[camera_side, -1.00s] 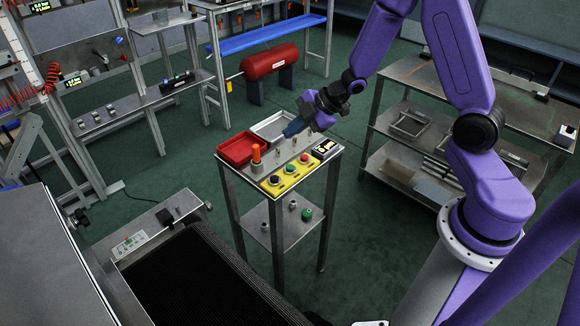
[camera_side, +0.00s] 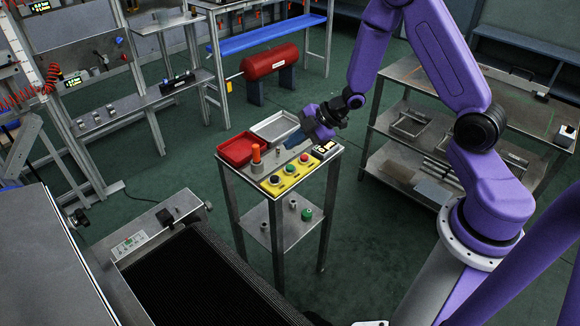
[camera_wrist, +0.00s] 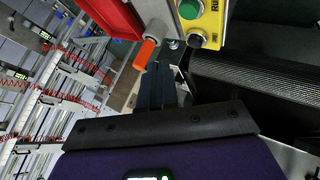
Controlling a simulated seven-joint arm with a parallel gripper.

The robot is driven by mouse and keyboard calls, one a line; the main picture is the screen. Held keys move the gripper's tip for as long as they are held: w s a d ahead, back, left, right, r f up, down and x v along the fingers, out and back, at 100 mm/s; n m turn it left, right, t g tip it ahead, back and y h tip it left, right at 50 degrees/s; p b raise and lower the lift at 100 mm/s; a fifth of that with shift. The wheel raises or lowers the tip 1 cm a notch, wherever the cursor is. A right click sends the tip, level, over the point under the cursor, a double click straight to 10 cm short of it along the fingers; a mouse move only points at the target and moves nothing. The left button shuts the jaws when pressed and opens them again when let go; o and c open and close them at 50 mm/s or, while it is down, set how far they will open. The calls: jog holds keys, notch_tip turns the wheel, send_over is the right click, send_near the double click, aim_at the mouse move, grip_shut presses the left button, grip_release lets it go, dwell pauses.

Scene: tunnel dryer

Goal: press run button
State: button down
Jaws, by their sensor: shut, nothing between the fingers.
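The yellow button box (camera_side: 284,181) lies along the front of the small stand's top. It carries a dark button (camera_side: 275,179), a green button (camera_side: 290,169) and a red button (camera_side: 303,158). In the wrist view, the green button (camera_wrist: 190,9) has a partly cut-off label that seems to read RUN. My gripper (camera_side: 290,143) is shut and empty, above the stand just behind the yellow box and apart from the buttons. Its blue fingers (camera_wrist: 160,70) point toward the orange-topped post in the wrist view, with the yellow box to their right.
An orange-topped post (camera_side: 256,153) stands upright at the box's left end. A red tray (camera_side: 238,149) and a grey tray (camera_side: 275,126) sit behind on the stand. A black-and-white device (camera_side: 325,150) is at the right. A dark conveyor belt (camera_side: 195,275) is in front.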

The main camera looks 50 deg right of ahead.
aim_at(293, 167)
jog(key=shift+f, duration=2.5)
jog(key=shift+f, duration=0.1)
jog(key=shift+f, duration=0.3)
